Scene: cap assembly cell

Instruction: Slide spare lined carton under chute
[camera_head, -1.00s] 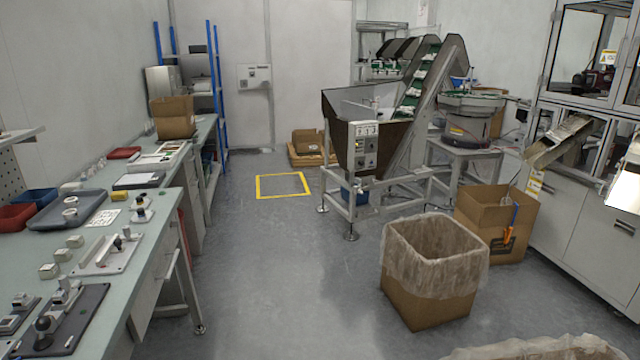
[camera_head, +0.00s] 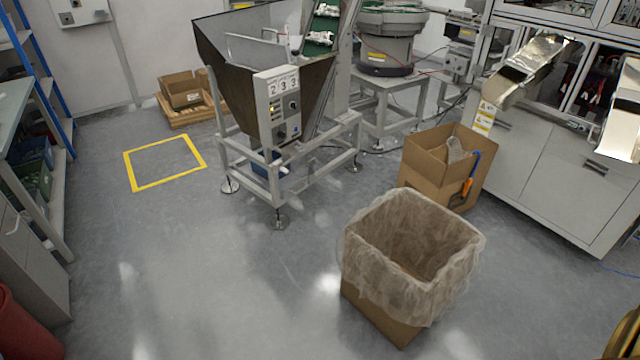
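An open cardboard carton with a clear plastic liner folded over its rim (camera_head: 385,312) stands on the floor at the lower middle right. It looks empty. A second open carton without a visible liner (camera_head: 428,178) stands behind it, close to the white machine cabinet, with a blue and orange tool hanging on its side. A shiny metal chute (camera_head: 520,72) slopes down from the machine at the upper right, above and to the right of the second carton. Another shiny chute end (camera_head: 622,125) shows at the right edge. Neither of my grippers is in view.
A hopper with a control box (camera_head: 279,108) stands on a metal frame with feet at the upper middle. A bowl feeder (camera_head: 388,40) is beside it. A yellow floor square (camera_head: 165,184) is empty. A red bin (camera_head: 22,325) is at the lower left. Open floor lies at the middle left.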

